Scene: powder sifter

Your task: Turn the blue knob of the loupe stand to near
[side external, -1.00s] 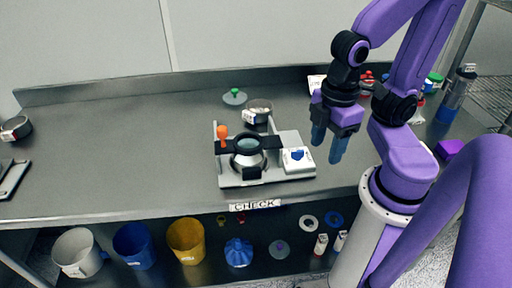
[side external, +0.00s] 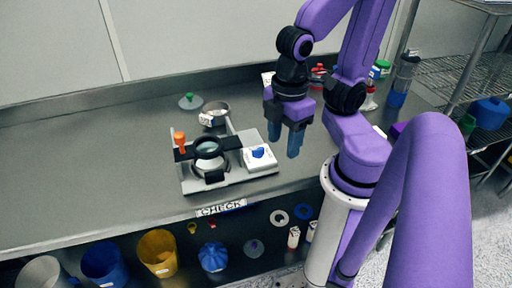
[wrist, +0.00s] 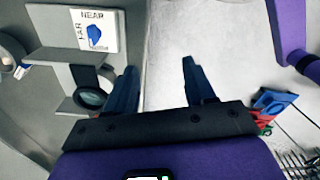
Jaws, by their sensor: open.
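The loupe stand (side external: 232,180) is a pale grey base on the bench, with a black arm and a round lens (side external: 209,148). On its right is a white panel with the blue knob (side external: 258,152). In the wrist view the knob (wrist: 95,36) sits on the panel, with NEAR printed along one edge and FAR along the adjoining one. I cannot tell for sure which word it points to. My gripper (side external: 284,146) is open and empty, above and to the right of the knob, apart from it. In the wrist view its fingers (wrist: 159,68) are spread, with the knob off to the left.
An orange-topped post (side external: 180,140) stands at the stand's left. A metal dish (side external: 216,114) and a green-knobbed lid (side external: 190,101) are behind it. Red items (side external: 318,71) and bottles are behind my arm. The bench left of the stand is clear.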

